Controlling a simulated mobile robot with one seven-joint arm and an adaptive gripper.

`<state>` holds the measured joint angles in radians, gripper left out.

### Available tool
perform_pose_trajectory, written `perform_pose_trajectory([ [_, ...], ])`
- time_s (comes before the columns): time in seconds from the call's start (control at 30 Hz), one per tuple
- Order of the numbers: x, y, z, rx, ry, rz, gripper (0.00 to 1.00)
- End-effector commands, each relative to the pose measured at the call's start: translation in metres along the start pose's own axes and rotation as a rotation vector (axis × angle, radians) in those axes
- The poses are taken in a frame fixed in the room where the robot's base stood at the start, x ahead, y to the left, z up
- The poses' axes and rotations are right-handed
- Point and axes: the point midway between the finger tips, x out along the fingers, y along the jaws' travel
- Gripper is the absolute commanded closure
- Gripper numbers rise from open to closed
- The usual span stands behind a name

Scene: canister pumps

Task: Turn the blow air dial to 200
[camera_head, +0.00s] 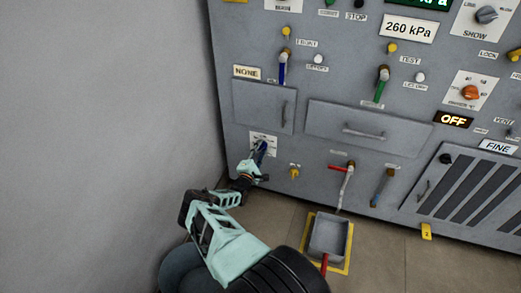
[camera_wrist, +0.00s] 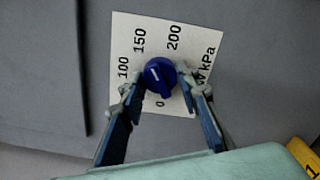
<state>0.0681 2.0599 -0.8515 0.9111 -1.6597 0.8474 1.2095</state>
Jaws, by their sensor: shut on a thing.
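The blow air dial (camera_wrist: 160,76) is a round blue knob on a white scale plate (camera_wrist: 190,40) marked from 0 through 100 and 150 to 200 kPa. Its white mark points up and left, roughly between 100 and 150. My gripper (camera_wrist: 165,84) is shut on the dial, with one finger on each side of it. In the head view, the plate (camera_head: 264,136) is low on the left of the grey panel, and my gripper (camera_head: 259,158) reaches it from below and hides most of the dial.
The grey panel carries drawers (camera_head: 370,122) above the dial. A yellow knob (camera_head: 294,173), a red-handled lever (camera_head: 346,178) and a blue handle (camera_head: 383,187) sit to the right. A grey tray (camera_head: 327,238) lies on the floor. A plain wall (camera_head: 100,100) is at the left.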

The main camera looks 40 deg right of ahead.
Motion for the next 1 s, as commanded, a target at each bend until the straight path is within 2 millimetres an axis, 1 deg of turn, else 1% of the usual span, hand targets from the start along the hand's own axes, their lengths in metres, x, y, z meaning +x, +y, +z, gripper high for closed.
perform_pose_trajectory([
  [0.3,-0.0004,0.0,0.0,0.299,0.0,-0.001,0.94],
  [0.6,-0.0003,-0.0004,0.0,0.558,0.0,-0.002,0.94],
  [0.8,-0.0003,-0.0002,-0.0001,0.683,0.0,-0.001,0.94],
  [1.0,-0.0004,-0.0002,-0.0003,0.761,0.0,-0.001,0.94],
])
